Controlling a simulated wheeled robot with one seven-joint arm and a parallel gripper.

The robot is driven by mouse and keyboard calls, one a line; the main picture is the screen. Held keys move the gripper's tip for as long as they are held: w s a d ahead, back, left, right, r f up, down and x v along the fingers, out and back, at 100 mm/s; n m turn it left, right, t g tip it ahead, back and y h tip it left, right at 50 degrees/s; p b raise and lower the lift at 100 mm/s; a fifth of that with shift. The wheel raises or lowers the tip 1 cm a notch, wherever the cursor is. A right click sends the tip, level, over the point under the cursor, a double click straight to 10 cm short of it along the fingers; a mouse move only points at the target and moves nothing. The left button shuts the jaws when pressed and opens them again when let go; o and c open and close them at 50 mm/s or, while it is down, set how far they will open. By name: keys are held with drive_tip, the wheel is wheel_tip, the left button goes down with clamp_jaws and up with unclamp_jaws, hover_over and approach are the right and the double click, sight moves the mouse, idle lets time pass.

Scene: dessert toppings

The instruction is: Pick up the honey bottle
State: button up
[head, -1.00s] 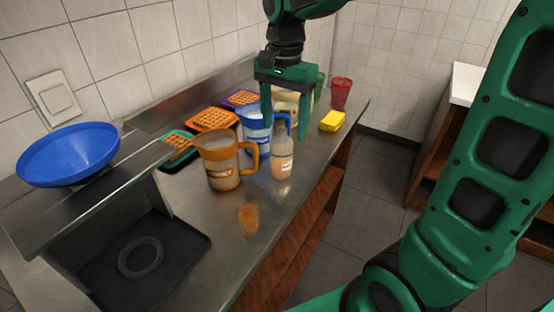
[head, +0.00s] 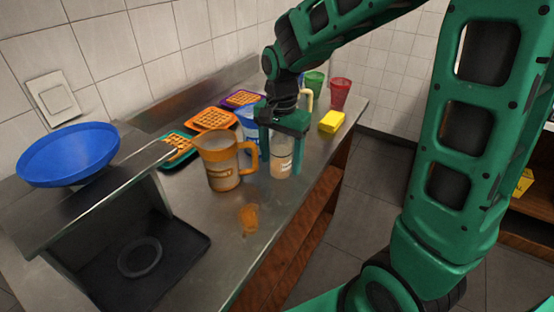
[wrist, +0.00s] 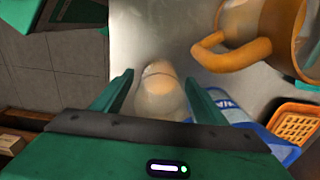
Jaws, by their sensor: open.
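The honey bottle (head: 281,164), clear with a tan lower part and a small label, stands upright on the metal counter, right of the orange jug. My gripper (head: 282,166) is over it, pointing down, with one finger on each side. The gripper is open, and its body hides the bottle's top in the head view. In the wrist view the bottle (wrist: 160,92) lies between the two fingertips (wrist: 159,80), with a gap visible beside it. I cannot tell whether either finger touches it.
An orange jug (head: 217,165) stands close left of the bottle, its handle towards it. A yellow sponge (head: 331,122), red cup (head: 340,92) and green cup (head: 314,84) are farther back. The counter's front edge is close on the right.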

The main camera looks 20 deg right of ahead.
drive_tip(key=shift+f, duration=0.1)
drive_tip(key=c, duration=1.4)
